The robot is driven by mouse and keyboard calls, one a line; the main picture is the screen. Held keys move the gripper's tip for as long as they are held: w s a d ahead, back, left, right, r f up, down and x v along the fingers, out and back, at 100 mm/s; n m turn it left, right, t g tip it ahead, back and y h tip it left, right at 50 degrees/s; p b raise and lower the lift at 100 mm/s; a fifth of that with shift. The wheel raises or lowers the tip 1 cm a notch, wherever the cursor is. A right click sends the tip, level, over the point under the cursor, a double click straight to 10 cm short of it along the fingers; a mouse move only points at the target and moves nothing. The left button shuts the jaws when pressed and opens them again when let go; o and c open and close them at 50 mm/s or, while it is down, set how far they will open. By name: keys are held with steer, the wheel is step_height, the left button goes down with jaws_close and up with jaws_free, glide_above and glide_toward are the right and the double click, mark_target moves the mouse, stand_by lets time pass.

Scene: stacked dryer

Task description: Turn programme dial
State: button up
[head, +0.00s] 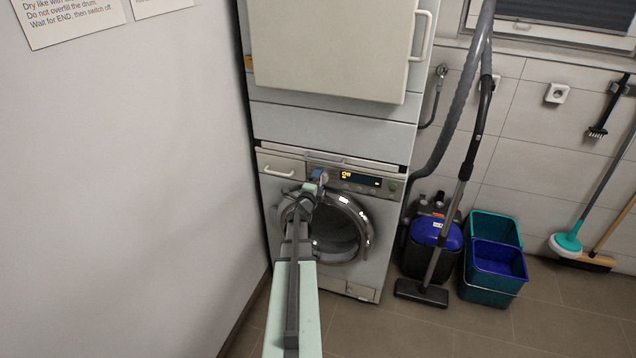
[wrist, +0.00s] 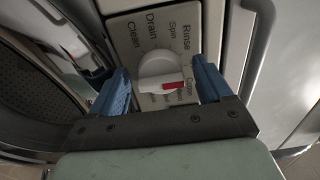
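The programme dial (wrist: 160,69) is a round white knob with a red pointer mark, on the cream panel of the lower machine. In the wrist view its red mark points right. Printed words such as "Rinse", "Spin", "Drain" and "Clean" surround it. My gripper (wrist: 163,80) is open, with one blue finger on each side of the dial; I cannot tell whether either touches it. In the head view my gripper (head: 317,176) is at the lower machine's control panel, left of the lit display (head: 360,179), and hides the dial.
The lower machine's round door (head: 341,228) is below my gripper. The upper machine's pale door (head: 335,45) is above. A drawer handle (head: 279,171) is left of the gripper. A vacuum cleaner (head: 431,238) and buckets (head: 490,268) stand at right; a wall is at left.

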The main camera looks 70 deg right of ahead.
steer(key=a, duration=1.3)
steer(key=shift+a, duration=0.4)
